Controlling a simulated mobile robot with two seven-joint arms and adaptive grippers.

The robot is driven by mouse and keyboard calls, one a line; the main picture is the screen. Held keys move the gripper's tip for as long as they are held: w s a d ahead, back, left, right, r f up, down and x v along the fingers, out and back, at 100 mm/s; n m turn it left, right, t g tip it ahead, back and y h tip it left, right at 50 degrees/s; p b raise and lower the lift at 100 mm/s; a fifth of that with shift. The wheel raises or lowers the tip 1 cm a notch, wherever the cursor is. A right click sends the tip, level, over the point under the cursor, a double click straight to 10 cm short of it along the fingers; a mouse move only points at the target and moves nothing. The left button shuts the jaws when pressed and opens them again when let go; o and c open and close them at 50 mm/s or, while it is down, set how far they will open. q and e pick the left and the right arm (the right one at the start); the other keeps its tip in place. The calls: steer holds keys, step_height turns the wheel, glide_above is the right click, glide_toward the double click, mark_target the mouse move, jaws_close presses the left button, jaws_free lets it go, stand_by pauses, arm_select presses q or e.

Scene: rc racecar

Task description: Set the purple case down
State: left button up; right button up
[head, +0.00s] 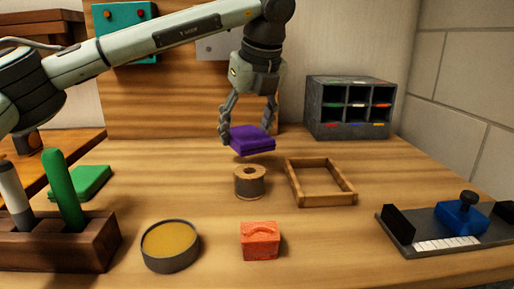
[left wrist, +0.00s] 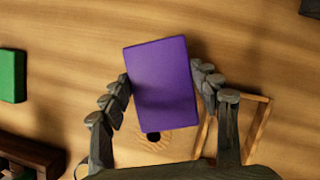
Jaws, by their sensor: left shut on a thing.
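The purple case (head: 252,139) is a flat box held between the fingers of my left gripper (head: 247,130). It appears to be in the air above the table, behind the wooden spool in the head view. In the left wrist view the purple case (left wrist: 162,84) fills the middle, with a finger of my left gripper (left wrist: 163,95) against each side. It partly covers the spool there. My right gripper is in neither view.
A spool (head: 249,182) and an empty wooden frame (head: 320,199) stand close to the case. A red box (head: 261,240), a round tin (head: 170,245) and a blue-handled slide tool (head: 461,215) lie nearer. A grey cubby rack (head: 349,107) stands behind right. Bare table lies left of the spool.

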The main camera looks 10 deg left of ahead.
mark_target(258, 130)
arm_select(q)
steer(key=shift+w+d+f, duration=0.85)
steer(key=shift+w+d, duration=0.1)
steer(key=shift+w, duration=0.1)
steer(key=shift+f+p, duration=0.45)
steer(key=shift+f, duration=1.55)
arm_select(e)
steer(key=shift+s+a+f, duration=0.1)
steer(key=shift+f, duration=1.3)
arm_select(q)
steer(key=o, duration=0.7)
steer(key=shift+f, duration=0.1)
steer(key=o, duration=0.5)
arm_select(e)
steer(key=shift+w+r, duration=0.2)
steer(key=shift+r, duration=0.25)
